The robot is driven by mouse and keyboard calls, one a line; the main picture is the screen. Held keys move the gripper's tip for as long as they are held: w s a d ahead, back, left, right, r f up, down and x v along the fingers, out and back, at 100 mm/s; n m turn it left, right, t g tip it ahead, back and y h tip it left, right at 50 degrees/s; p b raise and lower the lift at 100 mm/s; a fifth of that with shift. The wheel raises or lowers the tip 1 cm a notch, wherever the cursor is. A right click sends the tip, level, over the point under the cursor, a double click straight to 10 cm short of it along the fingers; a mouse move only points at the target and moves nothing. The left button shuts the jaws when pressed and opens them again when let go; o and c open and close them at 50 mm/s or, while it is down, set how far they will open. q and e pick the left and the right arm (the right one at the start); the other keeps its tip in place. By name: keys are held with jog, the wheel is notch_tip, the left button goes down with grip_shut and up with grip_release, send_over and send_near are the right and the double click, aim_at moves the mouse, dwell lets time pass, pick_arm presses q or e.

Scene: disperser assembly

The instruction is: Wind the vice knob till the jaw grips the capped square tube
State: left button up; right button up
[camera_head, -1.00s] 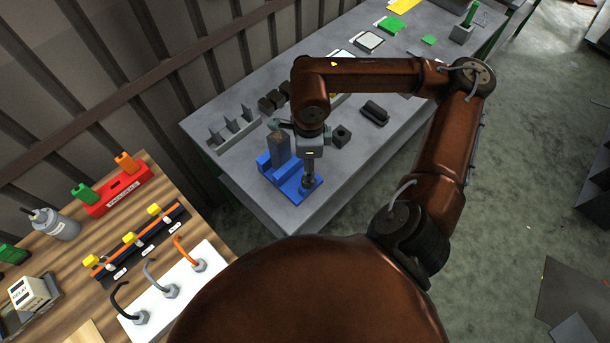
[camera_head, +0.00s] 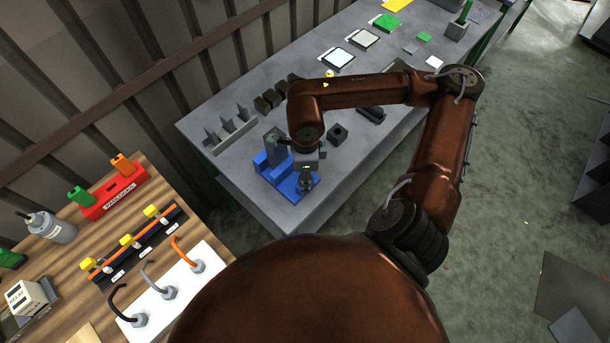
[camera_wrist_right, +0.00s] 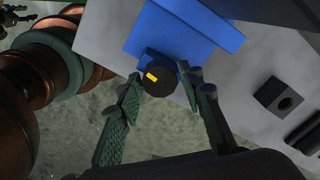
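The blue vice (camera_head: 285,181) stands near the front corner of the grey table, and its blue body also shows in the right wrist view (camera_wrist_right: 190,35). A grey square tube (camera_head: 275,145) stands upright in it, partly hidden by my wrist; I cannot make out its cap or whether the jaw touches it. The round black vice knob (camera_wrist_right: 160,75) has a yellow mark. My right gripper (camera_head: 306,186) points down at the knob's end of the vice. In the wrist view its fingers (camera_wrist_right: 166,80) are apart, one on each side of the knob; firm contact is not visible. My left gripper is not in view.
A dark block with a hole (camera_head: 338,134) lies right of the vice, with a dark part (camera_head: 371,114) beyond it. A wooden table (camera_head: 150,215) with cables and a red holder (camera_head: 115,195) is at left.

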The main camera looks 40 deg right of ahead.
jog(key=c, duration=0.8)
jog(key=shift+o, duration=0.2)
jog(key=shift+f+m+b, duration=0.1)
jog(key=shift+m+b, duration=0.2)
jog(key=shift+b, duration=0.05)
jog(key=o, duration=1.1)
jog(key=shift+o, duration=0.2)
notch_tip(320, 180, up, 12)
